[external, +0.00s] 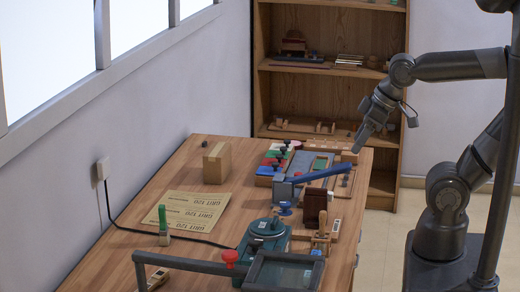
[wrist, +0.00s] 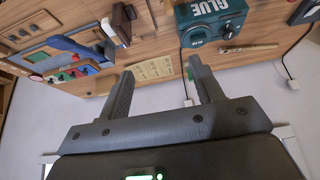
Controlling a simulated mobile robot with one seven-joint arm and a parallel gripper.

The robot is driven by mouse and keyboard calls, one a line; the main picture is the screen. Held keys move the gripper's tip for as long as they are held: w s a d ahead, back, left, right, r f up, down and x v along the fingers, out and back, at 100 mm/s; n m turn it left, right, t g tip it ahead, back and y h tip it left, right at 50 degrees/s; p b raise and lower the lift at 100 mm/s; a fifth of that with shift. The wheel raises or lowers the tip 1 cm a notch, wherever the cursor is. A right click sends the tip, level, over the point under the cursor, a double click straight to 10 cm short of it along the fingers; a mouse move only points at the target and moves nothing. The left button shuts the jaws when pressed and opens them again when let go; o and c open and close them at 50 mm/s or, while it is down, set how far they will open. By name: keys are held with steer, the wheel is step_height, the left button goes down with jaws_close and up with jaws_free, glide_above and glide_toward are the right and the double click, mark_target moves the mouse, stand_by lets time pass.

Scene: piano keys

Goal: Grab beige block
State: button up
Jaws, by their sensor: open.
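A tan, box-shaped block (external: 217,163) stands upright on the wooden table near its far left side, the most likely beige block. A smaller pale block (external: 348,156) sits at the table's far right edge. In the wrist view, a tan shape (wrist: 104,84) shows beside the left finger, partly hidden by it. My gripper (external: 363,142) is above the far right edge of the table, to the right of the tan block and apart from it. In the wrist view my gripper (wrist: 161,67) has its fingers wide apart with nothing between them being held.
A blue-handled tool (external: 318,173) and coloured pieces (external: 278,155) lie right of the block. A shelf (external: 328,90) stands behind. Table around the block is mostly clear.

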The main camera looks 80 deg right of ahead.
steer(key=w+d+m+g, duration=0.1)
steer(key=w+d+m, duration=1)
steer(key=d+m, duration=0.15)
steer(key=m, duration=2.4)
glide_toward(347, 153)
steer(key=shift+n, duration=0.25)
steer(key=x, duration=0.4)
steer(key=shift+s+a+f, duration=0.15)
steer(key=shift+a+f, duration=0.25)
steer(key=shift+w+d+x, duration=0.1)
steer(key=shift+d+x, duration=0.1)
steer(key=shift+x, duration=1.2)
steer(key=shift+w+d+x, duration=0.15)
steer(key=shift+x, duration=1.25)
steer(key=shift+r, duration=0.15)
